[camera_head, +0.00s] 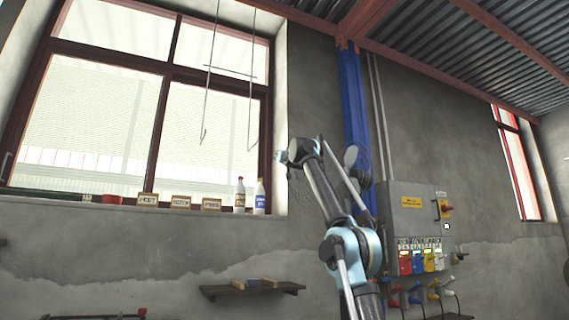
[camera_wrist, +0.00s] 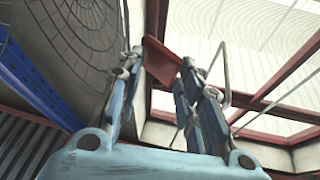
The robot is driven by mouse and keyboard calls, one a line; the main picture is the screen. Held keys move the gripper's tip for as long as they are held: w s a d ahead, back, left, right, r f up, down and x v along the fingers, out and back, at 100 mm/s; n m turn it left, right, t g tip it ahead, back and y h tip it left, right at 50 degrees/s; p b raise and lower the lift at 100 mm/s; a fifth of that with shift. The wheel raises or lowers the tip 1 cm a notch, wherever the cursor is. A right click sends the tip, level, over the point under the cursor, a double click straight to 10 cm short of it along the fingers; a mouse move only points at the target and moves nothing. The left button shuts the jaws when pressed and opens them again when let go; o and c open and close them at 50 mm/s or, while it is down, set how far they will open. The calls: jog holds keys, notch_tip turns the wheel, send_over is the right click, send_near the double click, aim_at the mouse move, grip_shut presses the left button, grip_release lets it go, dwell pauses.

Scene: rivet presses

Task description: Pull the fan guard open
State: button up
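The fan guard (camera_wrist: 75,30), a round cage of thin concentric dark wires, fills the upper left of the wrist view. In the head view only faint wire arcs of it (camera_head: 303,190) show behind my arm, which hides much of the fan. My gripper (camera_wrist: 161,62) has its two blue fingers apart, beside the guard's right edge. A flat red piece (camera_wrist: 162,60) shows between the fingertips; I cannot tell whether they touch it or whether it belongs to the guard. In the head view my gripper (camera_head: 281,157) is small, near the window's right side.
The large dark-red-framed window (camera_head: 125,110) is on the left, with bottles (camera_head: 239,195) and small signs on its sill. Hooks (camera_head: 204,130) hang before it. A blue column (camera_head: 354,100) and a grey electrical box (camera_head: 412,212) stand right of my arm. A shelf (camera_head: 250,288) is below.

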jog(key=shift+s, duration=0.15)
jog(key=v, duration=1.1)
jog(key=shift+s+d+f, duration=0.15)
jog(key=shift+s+f, duration=0.05)
jog(key=shift+f, duration=0.1)
